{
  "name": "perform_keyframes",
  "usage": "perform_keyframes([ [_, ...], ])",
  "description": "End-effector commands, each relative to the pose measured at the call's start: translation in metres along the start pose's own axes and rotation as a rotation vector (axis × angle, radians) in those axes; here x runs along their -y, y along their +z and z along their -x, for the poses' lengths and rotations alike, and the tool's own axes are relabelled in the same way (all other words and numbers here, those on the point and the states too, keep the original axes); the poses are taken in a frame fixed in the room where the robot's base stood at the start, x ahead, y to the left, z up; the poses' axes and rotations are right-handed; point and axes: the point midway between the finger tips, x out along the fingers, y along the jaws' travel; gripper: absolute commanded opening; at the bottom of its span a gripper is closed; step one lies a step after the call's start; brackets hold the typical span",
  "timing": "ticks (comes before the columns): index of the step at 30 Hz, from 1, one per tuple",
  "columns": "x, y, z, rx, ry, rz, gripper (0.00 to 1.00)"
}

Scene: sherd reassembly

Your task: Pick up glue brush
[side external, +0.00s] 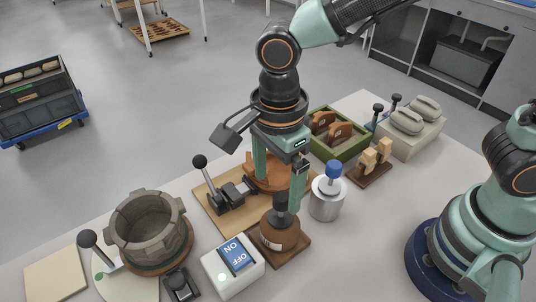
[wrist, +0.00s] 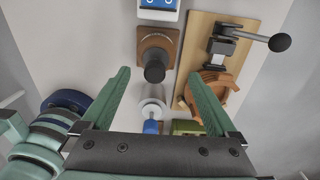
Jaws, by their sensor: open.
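No bristles show, so I cannot tell for sure which thing is the glue brush. A blue knob (side external: 333,169) stands up from a silver metal pot (side external: 326,200). The blue knob also shows in the wrist view (wrist: 151,127), low between the fingers. A brown rounded body with a black knob (side external: 281,203) sits on a square wooden base (side external: 292,250). My gripper (side external: 278,193) points down, open and empty, left of the silver pot. In the wrist view the black knob (wrist: 155,71) appears between the tips of my gripper (wrist: 161,73).
A wooden board (side external: 215,208) carries a black lever clamp and an orange-brown sherd piece. A grey stone-like vessel (side external: 147,228) stands left. A white ON/OFF switch box (side external: 233,270) is in front. A green tray (side external: 338,148) and a wooden peg stand (side external: 370,172) are behind.

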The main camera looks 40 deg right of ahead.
Motion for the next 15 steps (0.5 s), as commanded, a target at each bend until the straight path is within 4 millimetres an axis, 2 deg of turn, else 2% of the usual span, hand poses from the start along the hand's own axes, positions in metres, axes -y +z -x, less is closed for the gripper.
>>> perform_keyframes([
  [2, -0.001, -0.001, -0.01, -0.003, 0.003, 0.0, 0.94],
  [8, -0.001, -0.002, -0.022, -0.001, 0.001, 0.0, 0.94],
  [15, -0.008, -0.007, -0.055, -0.003, 0.003, 0.001, 0.94],
])
